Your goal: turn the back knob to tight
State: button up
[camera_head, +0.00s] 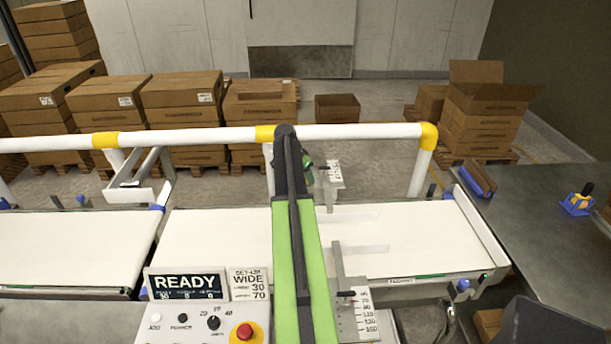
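The back guide scale plate (336,172) stands at the far side of the white belt (220,235), just right of my arm. I cannot make out a separate back knob there; my raised green and black arm covers part of that spot. A small green and dark part (307,164) shows beside the plate and looks like the end of my arm. Its fingers are too hidden and small to read, and contact with a knob cannot be told. The front scale plate (360,318) with a dark, red-marked pointer (346,296) is at the near side.
A white rail with yellow joints (265,133) runs behind the belt. A control panel (205,325) with dials and a red button (244,332) is at lower left; its display (188,283) reads READY. A dark table (545,235) is right. Cartons stand behind the rail.

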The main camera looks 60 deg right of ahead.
jog(key=shift+r, duration=0.1)
jog(key=shift+r, duration=0.2)
jog(key=p+v, duration=1.6)
jog(key=v, duration=0.1)
jog(key=shift+s+f, duration=0.1)
